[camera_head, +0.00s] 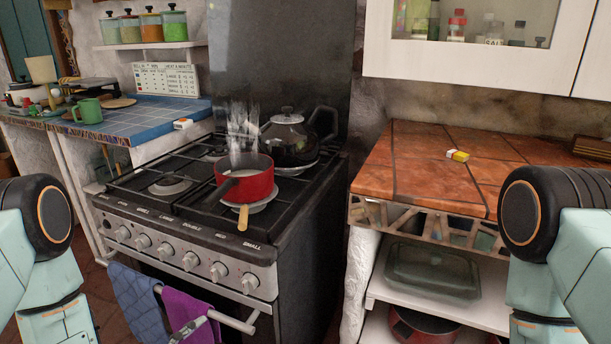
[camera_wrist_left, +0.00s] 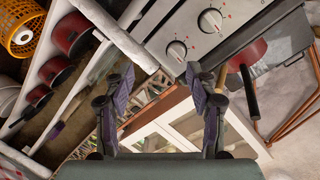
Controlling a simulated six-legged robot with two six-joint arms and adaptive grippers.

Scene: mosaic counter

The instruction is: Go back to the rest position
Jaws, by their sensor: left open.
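The task names no object. My left gripper (camera_wrist_left: 160,95) shows in the left wrist view with its two dark, purple-tinged fingers spread apart. Nothing is between the fingers; behind them are a white frame and a wooden edge. In the head view my arm links stand at the far left and far right edges.
A steaming red saucepan (camera_head: 245,180) and a black kettle (camera_head: 289,138) stand on the black stove (camera_head: 190,255). Blue (camera_head: 138,298) and purple (camera_head: 190,312) towels hang in front. A tiled counter (camera_head: 520,180) holding a small yellow-and-white box (camera_head: 457,155) is at right.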

